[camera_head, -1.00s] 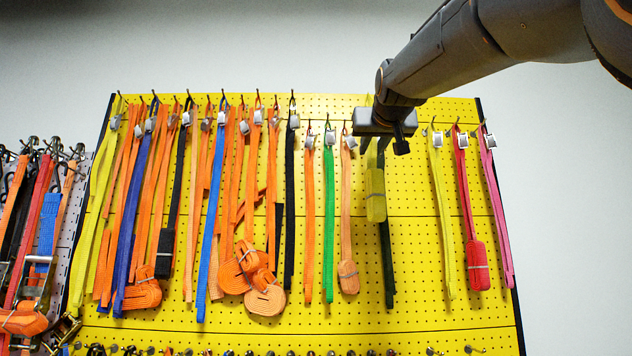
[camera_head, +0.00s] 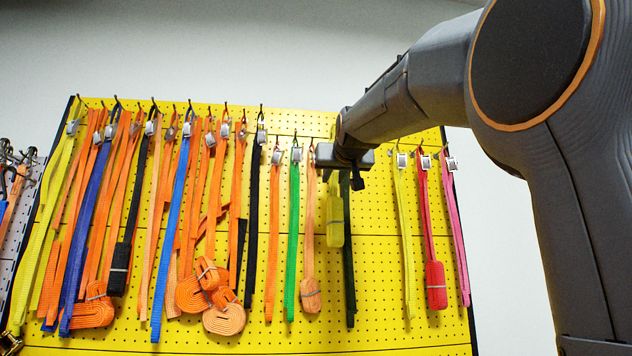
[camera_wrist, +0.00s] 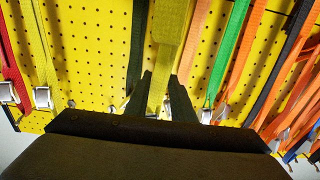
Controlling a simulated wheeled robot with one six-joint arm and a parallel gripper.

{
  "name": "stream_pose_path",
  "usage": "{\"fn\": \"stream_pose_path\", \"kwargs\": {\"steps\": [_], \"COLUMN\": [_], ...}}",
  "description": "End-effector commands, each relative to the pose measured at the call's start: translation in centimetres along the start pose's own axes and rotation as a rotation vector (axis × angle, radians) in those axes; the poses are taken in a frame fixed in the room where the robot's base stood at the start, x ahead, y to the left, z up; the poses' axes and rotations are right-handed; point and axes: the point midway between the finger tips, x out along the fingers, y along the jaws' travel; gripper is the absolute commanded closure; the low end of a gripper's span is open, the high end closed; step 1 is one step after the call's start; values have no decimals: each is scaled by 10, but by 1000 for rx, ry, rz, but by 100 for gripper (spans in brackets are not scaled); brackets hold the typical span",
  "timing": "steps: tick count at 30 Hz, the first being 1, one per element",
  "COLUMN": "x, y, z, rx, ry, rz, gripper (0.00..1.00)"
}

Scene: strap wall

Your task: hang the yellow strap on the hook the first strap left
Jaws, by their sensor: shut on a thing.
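My gripper (camera_head: 344,158) is in front of the upper part of the yellow pegboard. In the wrist view its two dark fingers (camera_wrist: 160,80) are shut on a yellow strap (camera_wrist: 158,98). In the head view this yellow strap (camera_head: 335,215) hangs below my gripper, with a bundled lower part. A dark green strap (camera_head: 349,270) hangs just behind and to its right. My gripper hides the top of the held strap and the hooks behind it, so I cannot tell whether the strap touches a hook. A small hook (camera_wrist: 72,104) shows bare in the wrist view.
A peach strap (camera_head: 310,255) and a green strap (camera_head: 293,240) hang close on the left. Another yellow strap (camera_head: 405,235), a red strap (camera_head: 430,230) and a pink strap (camera_head: 456,230) hang on the right. Many orange straps crowd the left of the pegboard (camera_head: 375,310).

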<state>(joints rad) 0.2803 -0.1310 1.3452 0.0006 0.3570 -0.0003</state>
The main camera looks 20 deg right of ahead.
Motion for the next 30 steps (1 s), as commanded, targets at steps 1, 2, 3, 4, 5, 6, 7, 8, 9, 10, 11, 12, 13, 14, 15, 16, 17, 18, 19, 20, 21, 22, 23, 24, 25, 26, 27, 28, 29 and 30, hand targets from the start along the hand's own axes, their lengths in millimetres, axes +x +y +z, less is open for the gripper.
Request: {"fn": "stream_pose_path", "kwargs": {"steps": [1,2,3,4,5,6,7,8,9,10,11,12,13,14,15,16,17,18,19,20,21,22,23,24,25,26,27,28,29,30], "x": [3,5,7,8,10,12,14,15,18,19,21,23,24,26,28,30,31,33,34,35,37,38,38,40,40,40,41,41,41,42], "y": [0,0,0,0,0,0,0,0,0,0,0,0,0,0,0,0,0,0,0,0,0,0,0,0,0,0,0,0,0,0], "z": [0,0,0,0,0,0,0,0,1,1,1,1,1,1,1,2,4,6,7,8,9,10,10,11,12,13,14,14,15,15], "rx": [0,0,0,0,0,0,0,0,0,0,0,0,0,0,0,0,0,0,0,0,0,0,0,0,0,0,0,0,0,0], "ry": [-1,-1,0,0,1,1,1,1,0,0,0,0,1,1,1,1,1,1,1,1,1,1,1,1,2,2,2,2,2,2], "rz": [0,0,0,0,0,0,0,0,0,0,0,0,0,0,0,0,0,0,0,0,0,0,0,0,0,0,0,0,0,0], "gripper": [100,100,100,100,100,100,100,100,100,100,100,100,100,100,100,100,100,100,100,100,100,100,100,100,100,100,100,100,100,100]}}
